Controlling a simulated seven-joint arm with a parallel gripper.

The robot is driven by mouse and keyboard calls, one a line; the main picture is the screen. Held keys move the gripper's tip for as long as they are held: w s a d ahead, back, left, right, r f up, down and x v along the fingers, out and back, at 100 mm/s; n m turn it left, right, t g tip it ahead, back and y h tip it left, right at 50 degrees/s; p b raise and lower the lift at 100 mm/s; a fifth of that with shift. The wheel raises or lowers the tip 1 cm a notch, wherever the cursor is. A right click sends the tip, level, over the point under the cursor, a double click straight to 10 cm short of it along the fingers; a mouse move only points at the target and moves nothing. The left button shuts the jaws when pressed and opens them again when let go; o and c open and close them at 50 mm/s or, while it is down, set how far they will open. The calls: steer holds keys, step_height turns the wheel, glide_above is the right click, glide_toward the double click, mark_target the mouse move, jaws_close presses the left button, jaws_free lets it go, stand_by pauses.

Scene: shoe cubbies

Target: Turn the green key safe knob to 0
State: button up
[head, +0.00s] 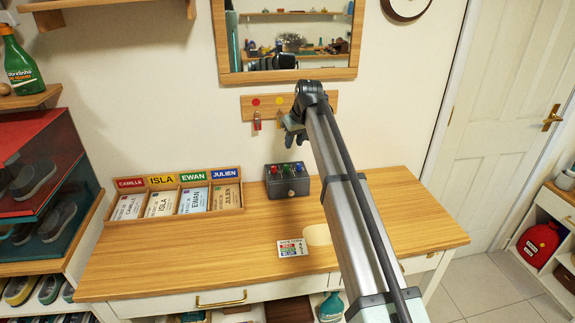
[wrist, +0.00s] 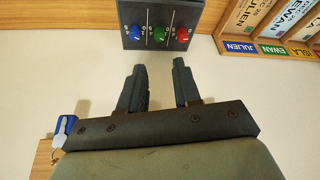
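The key safe (head: 289,188) is a dark grey box at the back of the wooden table, against the wall. It has red, green and blue knobs in a row. The green knob (wrist: 158,33) is the middle one in the wrist view, between the blue knob (wrist: 137,33) and the red knob (wrist: 183,35). Small marks surround the knobs, too small to read. My gripper (wrist: 158,68) is open and empty, its fingers pointing toward the knob panel but apart from it. In the head view my gripper (head: 294,138) is above the safe, partly hidden by my arm.
A wooden name-card tray (head: 170,220) stands left of the safe. A printed card (head: 292,248) lies on the table in front. A hook rail (head: 245,107) with a hanging red tag is on the wall behind my gripper. The table's right side is clear.

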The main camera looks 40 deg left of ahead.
mark_target(287, 166)
steer(key=x, duration=1.3)
steer(key=shift+w+f, duration=0.15)
steer(key=shift+f, duration=0.05)
jaws_close()
